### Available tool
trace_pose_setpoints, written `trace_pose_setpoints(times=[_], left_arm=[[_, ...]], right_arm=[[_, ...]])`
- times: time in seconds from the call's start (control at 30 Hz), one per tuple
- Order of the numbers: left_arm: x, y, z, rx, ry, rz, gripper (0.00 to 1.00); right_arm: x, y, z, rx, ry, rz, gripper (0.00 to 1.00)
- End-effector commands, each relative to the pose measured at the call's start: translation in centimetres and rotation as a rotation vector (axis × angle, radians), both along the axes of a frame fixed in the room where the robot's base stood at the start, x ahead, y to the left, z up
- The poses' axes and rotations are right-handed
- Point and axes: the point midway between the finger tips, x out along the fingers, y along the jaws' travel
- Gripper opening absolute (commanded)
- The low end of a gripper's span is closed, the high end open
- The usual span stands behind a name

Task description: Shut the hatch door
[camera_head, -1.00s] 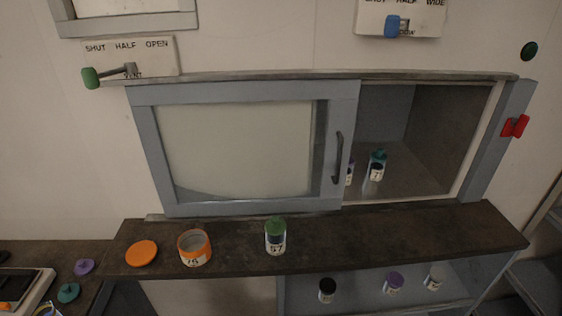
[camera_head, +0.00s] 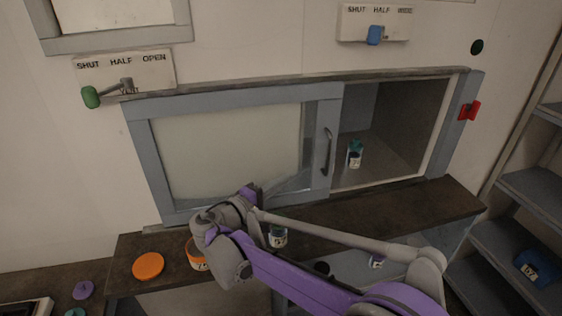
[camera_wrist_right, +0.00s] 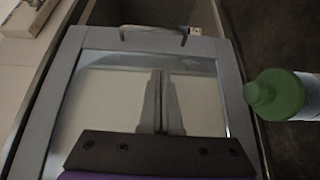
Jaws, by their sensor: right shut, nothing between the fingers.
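The hatch door (camera_head: 235,148) is a sliding pane in a blue-grey frame. It covers the left part of the hatch, and the right part of the opening (camera_head: 400,130) stands uncovered. Its dark upright handle (camera_head: 327,152) is near the door's right edge. The handle also shows in the right wrist view (camera_wrist_right: 155,33), beyond the fingertips. My right gripper (camera_head: 303,178) is in front of the lower pane, pointing towards the handle side and apart from the handle. Its fingers (camera_wrist_right: 160,75) are together and empty. My left gripper is not in view.
A dark ledge (camera_head: 425,205) runs below the hatch. On it are an orange lid (camera_head: 148,266), an orange-rimmed jar (camera_head: 196,258) and a green-lidded jar (camera_wrist_right: 275,95), partly behind my arm in the head view. A teal-lidded jar (camera_head: 355,155) stands inside the hatch. A red knob (camera_head: 469,110) is right of the opening.

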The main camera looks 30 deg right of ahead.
Motion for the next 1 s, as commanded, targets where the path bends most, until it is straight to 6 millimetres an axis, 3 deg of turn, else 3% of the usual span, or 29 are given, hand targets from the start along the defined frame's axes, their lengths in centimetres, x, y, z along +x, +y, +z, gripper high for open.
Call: trace_pose_setpoints(times=[0.13,0.27,0.67,1.0], left_arm=[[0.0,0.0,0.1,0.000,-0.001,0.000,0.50],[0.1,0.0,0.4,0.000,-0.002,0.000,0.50],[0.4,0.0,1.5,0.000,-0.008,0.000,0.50],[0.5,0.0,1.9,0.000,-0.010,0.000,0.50]], right_arm=[[0.5,-0.3,0.5,-0.027,-0.008,-0.003,0.00],[1.0,-1.9,0.5,-0.027,-0.007,-0.004,0.00],[3.5,-9.9,0.6,-0.025,-0.007,-0.005,0.00],[1.6,-12.8,0.5,-0.025,-0.007,0.000,0.00]])
